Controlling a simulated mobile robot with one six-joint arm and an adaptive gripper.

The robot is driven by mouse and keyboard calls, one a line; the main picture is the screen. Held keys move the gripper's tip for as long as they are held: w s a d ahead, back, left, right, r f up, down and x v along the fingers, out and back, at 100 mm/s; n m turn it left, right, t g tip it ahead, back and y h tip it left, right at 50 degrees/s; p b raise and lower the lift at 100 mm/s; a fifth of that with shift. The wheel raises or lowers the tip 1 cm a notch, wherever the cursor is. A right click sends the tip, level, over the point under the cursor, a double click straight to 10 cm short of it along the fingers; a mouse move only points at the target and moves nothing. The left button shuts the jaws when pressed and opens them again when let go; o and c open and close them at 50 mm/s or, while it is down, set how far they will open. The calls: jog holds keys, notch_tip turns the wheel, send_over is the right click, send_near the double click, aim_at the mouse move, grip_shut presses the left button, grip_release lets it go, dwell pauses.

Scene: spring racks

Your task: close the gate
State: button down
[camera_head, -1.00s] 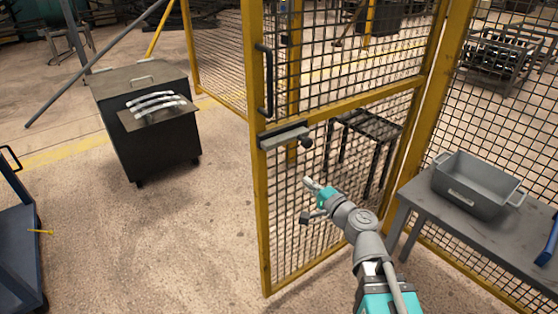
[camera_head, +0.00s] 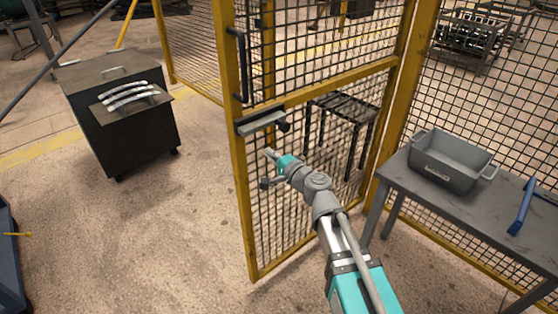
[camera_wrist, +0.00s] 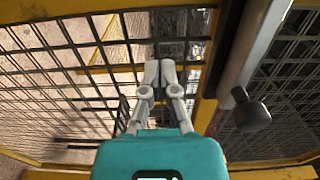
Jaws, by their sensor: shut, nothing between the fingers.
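The yellow-framed mesh gate (camera_head: 244,205) stands swung open in the head view, hinged on its right side at a yellow post. A dark vertical handle (camera_head: 238,66) is on its free edge. Below it is a grey latch bar (camera_head: 262,122) with a dark round knob (camera_head: 284,126). My gripper (camera_head: 268,152) is shut and empty, in front of the mesh just below the latch bar. In the wrist view my gripper (camera_wrist: 159,64) points at the mesh, and the knob (camera_wrist: 252,115) is to its right. I cannot tell whether the fingertips touch the gate.
A grey table (camera_head: 392,172) with a grey bin (camera_head: 452,160) and a blue tool (camera_head: 522,205) stands to the right. A dark wheeled cabinet (camera_head: 135,140) stands at the left. A dark rack (camera_head: 345,108) shows behind the mesh.

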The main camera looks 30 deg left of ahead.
aim_at(253, 140)
jog(key=shift+x, duration=3.15)
jog(key=shift+w+a, duration=0.1)
jog(key=shift+w, duration=0.05)
